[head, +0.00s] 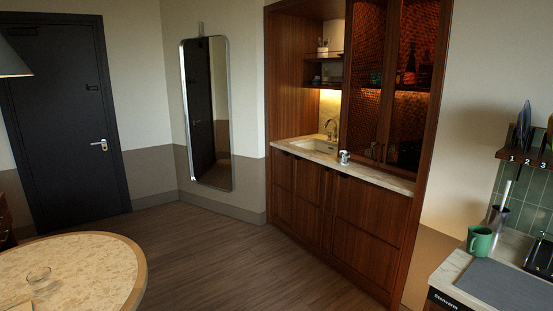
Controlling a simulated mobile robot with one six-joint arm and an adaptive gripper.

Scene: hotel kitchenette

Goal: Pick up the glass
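A small clear glass (38,275) stands on the round table (95,262) at the lower left of the head view. It looks see-through and its outline is faint. Nothing visible touches it. My gripper is not in the head view.
A wooden kitchenette (350,210) with a sink stands at the back, a small object (345,157) on its counter. A green mug (479,240) stands on the right counter (455,268). The wood floor (240,265) between table and counters is clear. A dark door (65,120) is at left.

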